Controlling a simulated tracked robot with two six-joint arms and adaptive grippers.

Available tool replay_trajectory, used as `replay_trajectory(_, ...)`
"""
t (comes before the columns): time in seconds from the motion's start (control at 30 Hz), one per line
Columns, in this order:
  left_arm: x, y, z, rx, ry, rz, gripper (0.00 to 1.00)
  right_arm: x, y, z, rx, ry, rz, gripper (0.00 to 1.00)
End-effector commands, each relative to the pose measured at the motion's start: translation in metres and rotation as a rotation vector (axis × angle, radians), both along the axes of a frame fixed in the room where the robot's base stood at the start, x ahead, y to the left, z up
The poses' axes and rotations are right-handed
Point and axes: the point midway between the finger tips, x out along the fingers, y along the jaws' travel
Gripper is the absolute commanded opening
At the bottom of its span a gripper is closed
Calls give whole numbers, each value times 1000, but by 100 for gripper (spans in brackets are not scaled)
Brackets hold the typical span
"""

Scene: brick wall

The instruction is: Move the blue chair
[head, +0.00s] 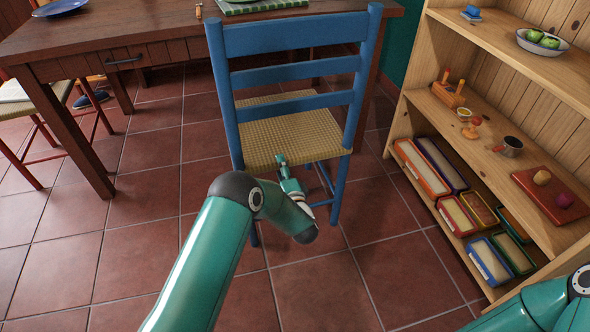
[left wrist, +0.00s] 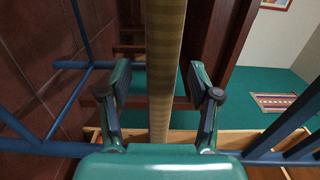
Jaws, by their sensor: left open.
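The blue chair (head: 291,36) stands upright at the table, with a slatted blue back and a woven tan seat (head: 290,125). Its back is toward me. My left gripper (head: 282,166) is at the seat's near edge, below the back's lowest slat. In the left wrist view, my left gripper (left wrist: 161,85) is open, with one finger on each side of the seat edge (left wrist: 164,40). Gaps show between the fingers and the seat. Blue chair bars (left wrist: 82,65) show beside it. My right arm shows at the lower right of the head view; its gripper is out of view.
A dark wooden table (head: 130,35) stands beyond the chair. A second, red-framed chair (head: 45,110) is at the left. A wooden shelf (head: 470,45) with bowls, toys and boxes stands close on the right. Tiled floor (head: 140,245) is clear in front and left.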

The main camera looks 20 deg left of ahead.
Motion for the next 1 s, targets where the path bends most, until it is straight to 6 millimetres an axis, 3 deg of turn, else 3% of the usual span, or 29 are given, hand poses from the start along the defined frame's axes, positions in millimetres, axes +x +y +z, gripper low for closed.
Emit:
replay_trajectory(0.2,13,10,-1,-1,1,0,62,0,0,-9,0,0,0,0)
replay_trajectory(0.47,14,11,0,0,1,0,62,0,0,-8,0,0,0,0)
replay_trajectory(0.83,13,11,0,0,2,0,2,0,0,-8,0,0,0,0)
replay_trajectory(1.0,13,11,-1,-1,3,1,0,0,0,-8,0,0,0,0)
